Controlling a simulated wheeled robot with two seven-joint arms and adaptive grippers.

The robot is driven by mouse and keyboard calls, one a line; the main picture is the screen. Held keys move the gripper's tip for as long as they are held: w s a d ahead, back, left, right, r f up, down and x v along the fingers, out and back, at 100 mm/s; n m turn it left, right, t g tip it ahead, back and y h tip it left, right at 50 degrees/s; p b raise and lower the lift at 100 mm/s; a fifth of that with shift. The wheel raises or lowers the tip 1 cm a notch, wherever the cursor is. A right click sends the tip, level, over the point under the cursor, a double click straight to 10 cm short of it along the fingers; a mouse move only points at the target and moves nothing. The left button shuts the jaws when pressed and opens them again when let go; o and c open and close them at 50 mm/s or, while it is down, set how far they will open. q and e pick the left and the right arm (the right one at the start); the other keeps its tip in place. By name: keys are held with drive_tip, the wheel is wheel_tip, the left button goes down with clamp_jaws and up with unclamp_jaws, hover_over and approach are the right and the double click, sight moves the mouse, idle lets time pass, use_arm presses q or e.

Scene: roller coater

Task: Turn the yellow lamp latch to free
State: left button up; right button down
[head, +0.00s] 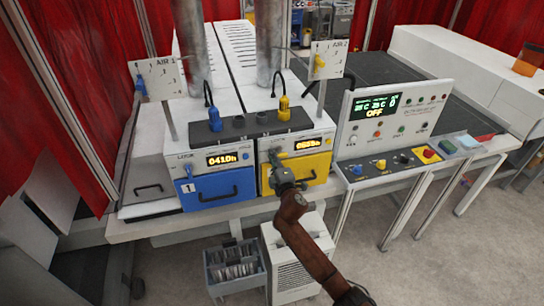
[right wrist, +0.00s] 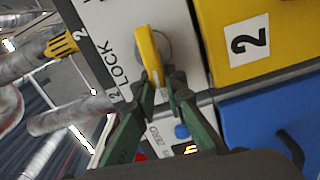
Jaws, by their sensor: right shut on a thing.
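The yellow lamp latch (right wrist: 148,48) is a slim yellow lever on a round grey pivot, beside the printed word LOCK on a white panel. The yellow door (head: 305,172) marked 2 is next to it; it also shows in the right wrist view (right wrist: 229,32). My right gripper (right wrist: 159,92) is shut on the lower end of the latch, its green fingers on either side. In the head view my right gripper (head: 277,163) is in front of the yellow unit's left side and mostly hides the latch. My left gripper is not in view.
A blue door (head: 221,188) marked 1 is left of the yellow one. A control panel (head: 380,118) with knobs stands to the right, with a red button (head: 429,154) on the ledge below. A grey drawer cart (head: 233,268) and a white cabinet (head: 290,262) stand under the bench.

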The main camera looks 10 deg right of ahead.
drive_tip(key=shift+d+f+n, duration=0.4)
drive_tip(key=shift+f+n, duration=0.05)
drive_tip(key=shift+n, duration=0.05)
drive_tip(key=c, duration=2)
unclamp_jaws()
drive_tip(key=shift+r, duration=0.15)
drive_tip(key=shift+o, duration=0.2)
drive_tip(key=shift+a+r, duration=0.1)
drive_tip(key=shift+a, duration=0.15)
drive_tip(key=s, duration=1.2)
drive_tip(key=shift+d, duration=0.2)
